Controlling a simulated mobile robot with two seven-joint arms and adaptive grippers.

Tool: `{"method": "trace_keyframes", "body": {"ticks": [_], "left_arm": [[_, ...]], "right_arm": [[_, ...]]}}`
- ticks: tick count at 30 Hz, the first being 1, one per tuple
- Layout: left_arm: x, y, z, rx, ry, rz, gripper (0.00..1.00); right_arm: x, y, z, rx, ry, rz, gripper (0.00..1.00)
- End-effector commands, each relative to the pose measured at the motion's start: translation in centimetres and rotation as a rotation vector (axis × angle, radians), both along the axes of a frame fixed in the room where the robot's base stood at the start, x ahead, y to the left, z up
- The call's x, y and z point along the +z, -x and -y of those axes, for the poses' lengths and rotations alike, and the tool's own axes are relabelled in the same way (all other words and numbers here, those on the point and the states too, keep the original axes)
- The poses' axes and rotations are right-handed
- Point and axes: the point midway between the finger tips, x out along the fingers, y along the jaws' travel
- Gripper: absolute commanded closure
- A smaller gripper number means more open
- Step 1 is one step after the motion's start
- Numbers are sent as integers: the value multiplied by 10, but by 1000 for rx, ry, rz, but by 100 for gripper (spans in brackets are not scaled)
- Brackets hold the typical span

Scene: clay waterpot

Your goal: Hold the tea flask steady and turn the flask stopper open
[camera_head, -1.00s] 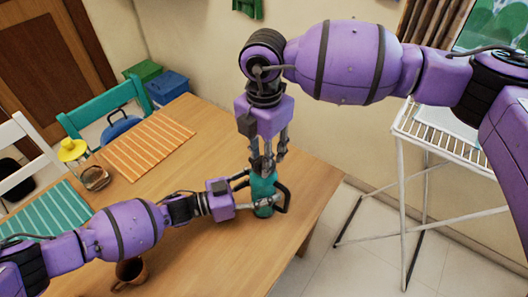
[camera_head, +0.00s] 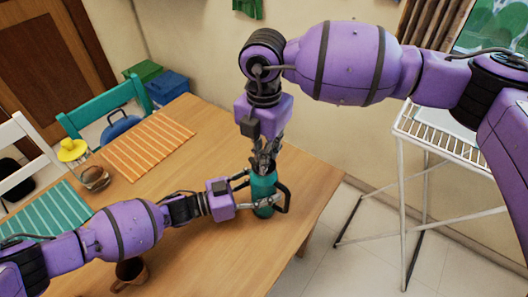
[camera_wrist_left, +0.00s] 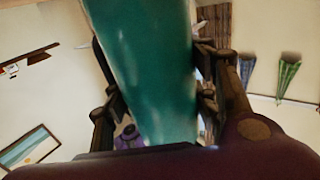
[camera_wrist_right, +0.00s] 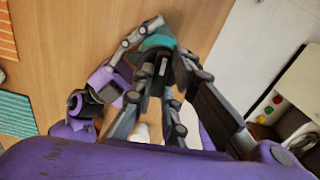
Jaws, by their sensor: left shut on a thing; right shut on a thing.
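The teal tea flask (camera_head: 263,187) stands upright on the wooden table, its dark loop handle (camera_head: 284,197) toward the right. My left gripper (camera_head: 257,192) is shut around its body from the left. In the left wrist view the flask's teal body (camera_wrist_left: 145,70) fills the space between the fingers. My right gripper (camera_head: 264,164) points down from above and is shut at the flask's top, on the stopper. The stopper is mostly hidden by the fingers. In the right wrist view the teal flask (camera_wrist_right: 158,42) shows beyond the right fingers.
A brown mug (camera_head: 131,270) stands close below my left arm. A glass jar (camera_head: 95,178), a yellow-topped item (camera_head: 73,150), an orange striped mat (camera_head: 148,143) and a teal striped mat (camera_head: 48,212) are farther left. A white drying rack (camera_head: 445,140) stands right of the table.

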Motion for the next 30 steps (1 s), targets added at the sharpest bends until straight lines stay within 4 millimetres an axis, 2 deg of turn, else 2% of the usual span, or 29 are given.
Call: {"method": "trace_keyframes", "body": {"ticks": [30], "left_arm": [[-1,-1,-2,4,-2,-3,90]], "right_arm": [[1,0,0,943,0,-2,100]]}}
